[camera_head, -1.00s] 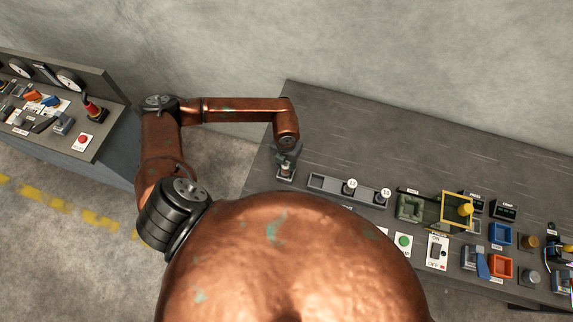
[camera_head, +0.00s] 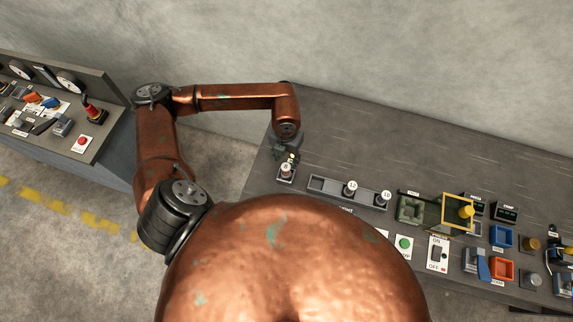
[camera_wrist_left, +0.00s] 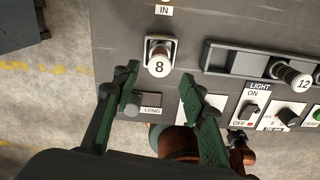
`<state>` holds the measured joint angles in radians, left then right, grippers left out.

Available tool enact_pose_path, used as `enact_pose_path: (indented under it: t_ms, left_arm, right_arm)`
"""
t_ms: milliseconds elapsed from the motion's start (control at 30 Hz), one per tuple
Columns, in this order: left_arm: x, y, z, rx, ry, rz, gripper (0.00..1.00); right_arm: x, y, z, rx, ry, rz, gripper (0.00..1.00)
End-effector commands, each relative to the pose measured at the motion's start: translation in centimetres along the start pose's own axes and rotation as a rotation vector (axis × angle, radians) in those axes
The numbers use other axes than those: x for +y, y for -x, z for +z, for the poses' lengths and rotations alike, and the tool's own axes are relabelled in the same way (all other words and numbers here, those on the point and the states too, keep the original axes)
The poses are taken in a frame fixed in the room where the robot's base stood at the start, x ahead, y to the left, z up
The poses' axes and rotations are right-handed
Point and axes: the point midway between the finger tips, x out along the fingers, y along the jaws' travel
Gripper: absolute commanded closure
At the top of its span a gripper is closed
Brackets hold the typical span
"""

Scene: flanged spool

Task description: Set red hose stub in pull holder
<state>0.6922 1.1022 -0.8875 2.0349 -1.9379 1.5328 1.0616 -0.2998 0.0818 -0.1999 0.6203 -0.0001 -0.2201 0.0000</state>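I cannot pick out a red hose stub or a holder marked "pull" with certainty. A red upright piece (camera_head: 91,108) stands in a dark base on the left bench. My left gripper (camera_head: 288,152) is at the left end of the grey bench. In the left wrist view its green fingers (camera_wrist_left: 168,85) are apart, with nothing held between them. A round piece marked 8 (camera_wrist_left: 158,64) sits in a small grey holder (camera_wrist_left: 149,45) just beyond the fingertips; it also shows in the head view (camera_head: 286,168). My right gripper is not in view.
A long grey tray (camera_head: 327,184) holds pieces marked 12 (camera_head: 351,188) and 16 (camera_head: 384,198). A green block (camera_head: 409,209), a yellow frame (camera_head: 457,208), a blue bin (camera_head: 501,236) and an orange-red bin (camera_head: 501,267) stand farther right. The back of the bench is clear.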

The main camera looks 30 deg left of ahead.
Motion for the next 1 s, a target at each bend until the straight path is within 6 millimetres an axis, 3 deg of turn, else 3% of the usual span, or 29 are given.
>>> enact_pose_path:
  t_ms: [133,333,1000]
  left_arm:
    - [0.0,2.7,0.1,-0.003,0.0,-0.001,0.61]
    - [0.0,4.7,0.0,0.0,0.0,0.0,0.61]
    - [0.0,5.0,0.0,0.001,0.001,-0.001,0.61]
  right_arm:
    - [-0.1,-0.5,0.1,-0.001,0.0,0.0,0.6]
    - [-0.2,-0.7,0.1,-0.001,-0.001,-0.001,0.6]
    - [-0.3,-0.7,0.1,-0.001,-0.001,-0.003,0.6]
